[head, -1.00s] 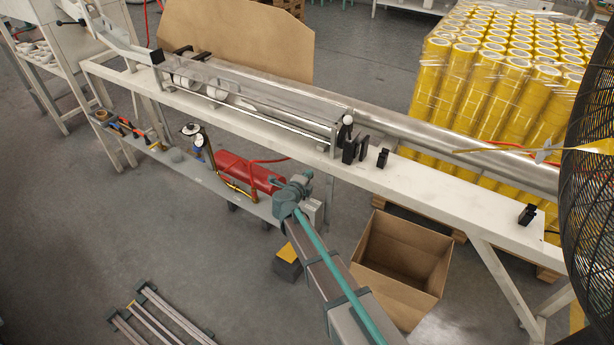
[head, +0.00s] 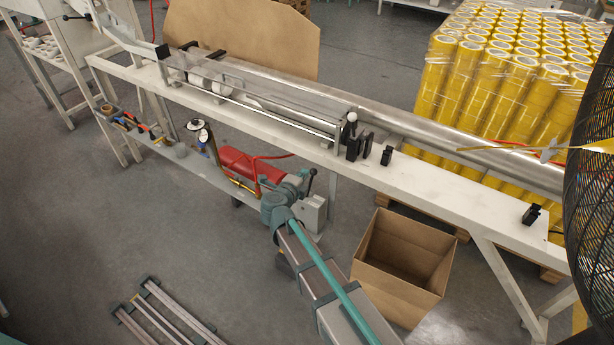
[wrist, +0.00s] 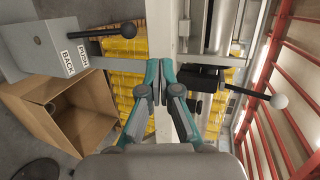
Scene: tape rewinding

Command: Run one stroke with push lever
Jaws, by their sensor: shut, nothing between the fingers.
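The push lever is a dark rod with a black knob (wrist: 128,30), on a grey box labelled PUSH and BACK (wrist: 52,45), at the upper left in the wrist view. In the head view the lever's knob (head: 312,172) stands above the box (head: 312,214), just right of my arm's end. My gripper (wrist: 158,66) is shut and empty in the wrist view. Its fingertips are apart from the lever, to the right of and below its knob. My fingers cannot be made out in the head view.
A second lever with a white knob (wrist: 278,101) lies right of my gripper; the white knob (head: 351,117) also shows on the bench (head: 450,187). An open cardboard box (head: 440,277) stands on the floor. A red tank (head: 238,165) sits on the lower shelf. Yellow rolls stand behind.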

